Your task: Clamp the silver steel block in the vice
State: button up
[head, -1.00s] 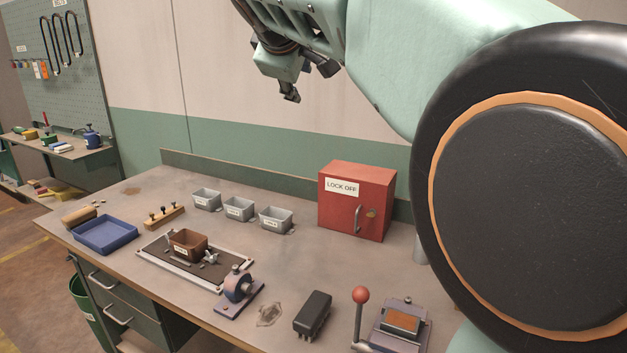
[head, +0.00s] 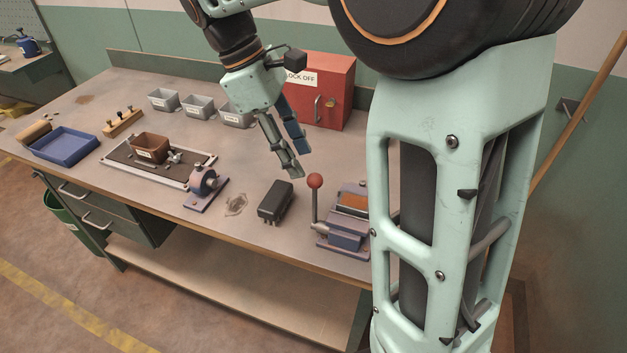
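My gripper (head: 297,161) hangs above the right half of the bench, pointing down. Its two fingers look apart with nothing between them. A blue-grey fixture (head: 345,236) with a lever topped by a red ball (head: 315,181) stands at the bench's front right and looks like the vice. A flat orange-brown piece (head: 354,202) shows on top of it. My arm hides its right side. A dark, nearly black block (head: 275,201) lies left of the lever, below and left of my gripper, apart from it. I cannot pick out a silver steel block with certainty.
A red lock-off box (head: 331,92) stands behind my gripper. Three grey bins (head: 196,105) stand at the back. A brown hopper (head: 149,148) sits on a framed tray (head: 190,180), beside a round blue-grey device (head: 203,183). A blue tray (head: 64,146) lies at the left.

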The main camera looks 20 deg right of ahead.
aim_at(309, 176)
jog(key=x, duration=0.9)
jog(key=shift+b, duration=0.35)
jog(key=shift+c, duration=0.4)
grip_shut()
